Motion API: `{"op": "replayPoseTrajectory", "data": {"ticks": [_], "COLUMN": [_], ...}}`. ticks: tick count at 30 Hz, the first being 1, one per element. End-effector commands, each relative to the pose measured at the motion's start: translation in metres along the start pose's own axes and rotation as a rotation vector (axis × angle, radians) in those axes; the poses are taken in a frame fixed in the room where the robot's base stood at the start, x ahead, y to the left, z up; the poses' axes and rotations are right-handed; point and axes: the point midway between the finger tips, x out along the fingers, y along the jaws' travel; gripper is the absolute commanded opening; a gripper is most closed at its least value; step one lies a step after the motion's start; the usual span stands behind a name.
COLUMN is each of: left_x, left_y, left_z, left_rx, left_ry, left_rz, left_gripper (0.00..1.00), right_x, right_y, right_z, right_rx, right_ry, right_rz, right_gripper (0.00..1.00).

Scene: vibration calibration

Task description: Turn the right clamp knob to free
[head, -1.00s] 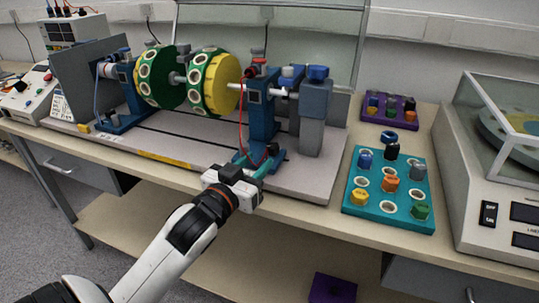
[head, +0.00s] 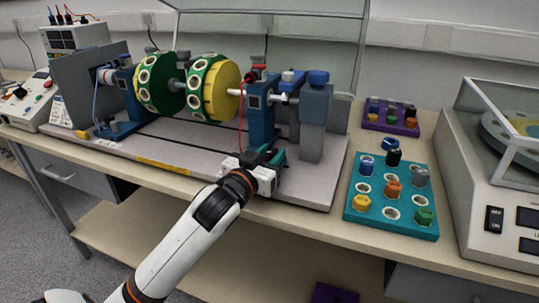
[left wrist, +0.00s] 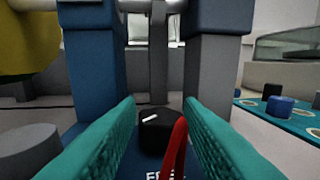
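The right clamp knob (left wrist: 158,132) is black with a short white mark on top, seen in the left wrist view. It sits low in front of the blue right pedestal (head: 262,118). Lettering partly shows just below it, cut off by the frame edge. My left gripper (left wrist: 160,103) is open, its two teal fingers on either side of the knob with gaps visible. A red cable (left wrist: 176,148) passes in front of the knob, between the fingers. In the head view my left gripper (head: 268,160) covers the knob. My right gripper is not in view.
The green and yellow rotor (head: 212,88) sits on the shaft left of the pedestal. A grey post with a blue cap (head: 315,112) stands to the right. A teal tray (head: 391,222) with several coloured pegs lies farther right. The grey base plate's (head: 315,190) front right is clear.

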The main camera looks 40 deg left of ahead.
Motion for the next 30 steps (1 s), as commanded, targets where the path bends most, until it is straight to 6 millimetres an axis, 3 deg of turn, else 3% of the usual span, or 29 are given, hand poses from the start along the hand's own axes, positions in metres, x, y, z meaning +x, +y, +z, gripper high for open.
{"op": "replayPoseTrajectory", "data": {"ticks": [1, 5, 12, 24, 30], "left_x": [0.0, 0.0, 0.0, 0.001, 0.002], "left_y": [0.0, 0.0, -0.001, -0.006, -0.008], "left_z": [0.0, 0.0, 0.001, 0.001, -0.001], "left_rx": [0.0, 0.0, -0.004, -0.01, -0.008], "left_ry": [0.0, 0.0, 0.0, 0.001, 0.002], "left_rz": [0.0, 0.0, 0.027, 0.265, 0.399], "left_gripper": [0.25, 0.06, 0.06, 0.06, 0.06], "right_x": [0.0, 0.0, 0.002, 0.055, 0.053], "right_y": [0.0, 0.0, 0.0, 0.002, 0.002], "right_z": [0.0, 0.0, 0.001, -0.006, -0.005], "right_rx": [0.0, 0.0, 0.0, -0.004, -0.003], "right_ry": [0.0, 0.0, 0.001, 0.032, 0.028], "right_rz": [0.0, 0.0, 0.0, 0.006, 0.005], "right_gripper": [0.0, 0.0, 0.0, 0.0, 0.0]}}
